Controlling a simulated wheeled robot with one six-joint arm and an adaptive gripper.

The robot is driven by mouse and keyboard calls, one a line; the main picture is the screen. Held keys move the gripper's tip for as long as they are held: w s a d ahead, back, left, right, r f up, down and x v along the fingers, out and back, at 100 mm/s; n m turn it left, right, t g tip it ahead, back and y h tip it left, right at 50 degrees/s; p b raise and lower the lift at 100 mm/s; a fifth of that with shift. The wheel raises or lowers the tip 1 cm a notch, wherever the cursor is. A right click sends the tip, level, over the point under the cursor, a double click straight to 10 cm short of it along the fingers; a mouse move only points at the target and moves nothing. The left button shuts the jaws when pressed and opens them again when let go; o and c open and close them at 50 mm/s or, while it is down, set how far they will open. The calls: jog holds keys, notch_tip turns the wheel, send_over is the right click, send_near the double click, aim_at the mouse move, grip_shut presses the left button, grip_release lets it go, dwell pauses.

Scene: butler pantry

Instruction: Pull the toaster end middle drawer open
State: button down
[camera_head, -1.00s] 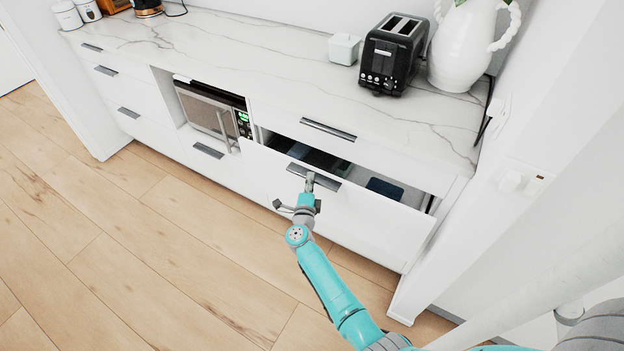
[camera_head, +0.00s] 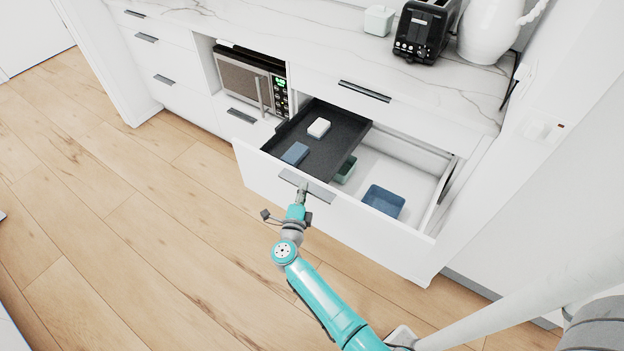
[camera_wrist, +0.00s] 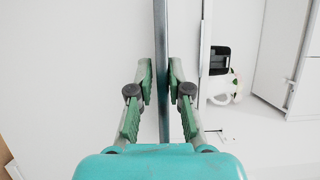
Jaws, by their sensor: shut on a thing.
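The toaster end middle drawer (camera_head: 360,219) is a white drawer under the counter, pulled well out in the head view. Its grey bar handle (camera_head: 307,187) is on the front panel, and the handle also runs up the middle of the wrist view (camera_wrist: 161,60). My gripper (camera_head: 302,190) is at the handle; in the wrist view its green-padded fingers (camera_wrist: 160,85) stand on both sides of the bar, shut on it. The black toaster (camera_head: 425,32) stands on the counter above.
Inside the drawer are a dark tray (camera_head: 318,150) with a white block (camera_head: 318,127) and a blue block (camera_head: 295,153), a green container (camera_head: 345,170) and a blue bin (camera_head: 384,201). A microwave (camera_head: 245,80) sits to the left. The wooden floor (camera_head: 150,230) in front is clear.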

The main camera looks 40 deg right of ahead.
jog(key=s+a, duration=0.2)
jog(key=a, duration=0.4)
jog(key=shift+s+f, duration=0.15)
jog(key=c, duration=1.1)
grip_release()
jog(key=v, duration=1.2)
